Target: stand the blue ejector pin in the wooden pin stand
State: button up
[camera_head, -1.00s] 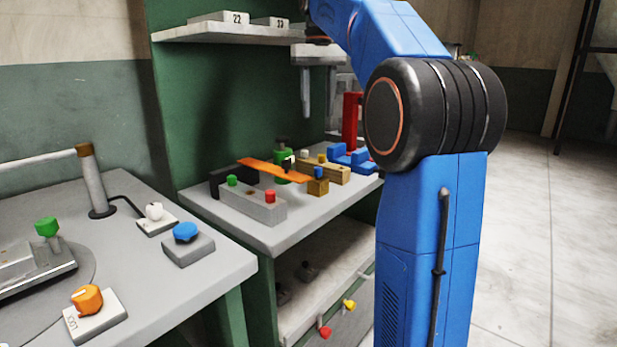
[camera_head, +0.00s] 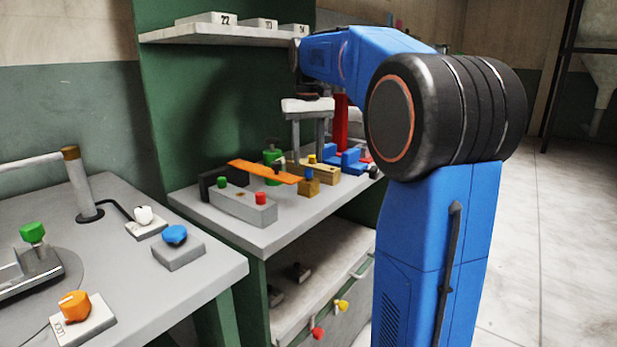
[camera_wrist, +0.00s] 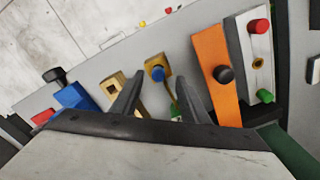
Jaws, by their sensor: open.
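The blue ejector pin (camera_head: 309,174) stands upright in a small wooden block (camera_head: 309,188) near the table's front edge. In the wrist view its blue head (camera_wrist: 157,73) shows just beyond the fingertips, between them. A longer wooden stand (camera_head: 325,174) lies behind it with a yellow pin; its near end shows a square opening in the wrist view (camera_wrist: 112,88). I cannot tell for sure which wooden piece is the pin stand. My gripper (camera_head: 308,147) points down, open and empty, above the blue pin; its fingers also show in the wrist view (camera_wrist: 160,96).
An orange strip (camera_head: 262,171) with a black knob lies left of the pin. A grey block (camera_head: 240,208) with green and red pins stands at the front left. A blue fixture (camera_head: 345,160) and a red post (camera_head: 340,125) stand on the right. A shelf (camera_head: 215,35) hangs above.

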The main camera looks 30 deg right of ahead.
aim_at(308, 169)
notch_tip(308, 169, down, 4)
jog(key=shift+w+d+f, duration=0.1)
jog(key=shift+w+d, duration=0.05)
grip_shut()
dwell(0.3)
